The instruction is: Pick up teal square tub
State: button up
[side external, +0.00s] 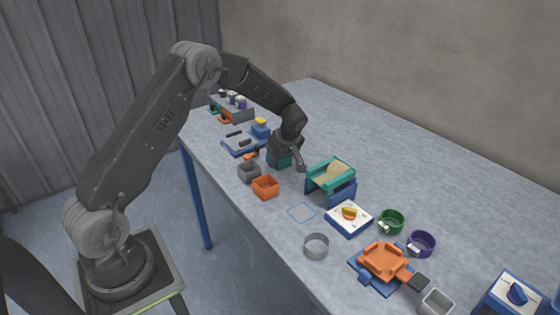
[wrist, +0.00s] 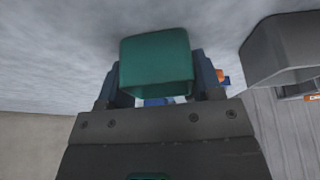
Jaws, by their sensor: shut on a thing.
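The teal square tub (wrist: 156,62) is between the two fingers of my gripper (wrist: 158,85) in the wrist view, with a finger against each side. My gripper is shut on the tub. The tub is at or close above the table; I cannot tell whether it touches the surface.
A grey square tub (side external: 249,172) and an orange one (side external: 265,187) stand close by, in front. A teal tray with powder (side external: 330,177) stands to the right. A blue-and-white stand (side external: 242,144) is at the left. The table behind is clear.

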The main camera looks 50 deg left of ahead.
jog(key=shift+c, duration=0.6)
jog(key=shift+r, duration=0.1)
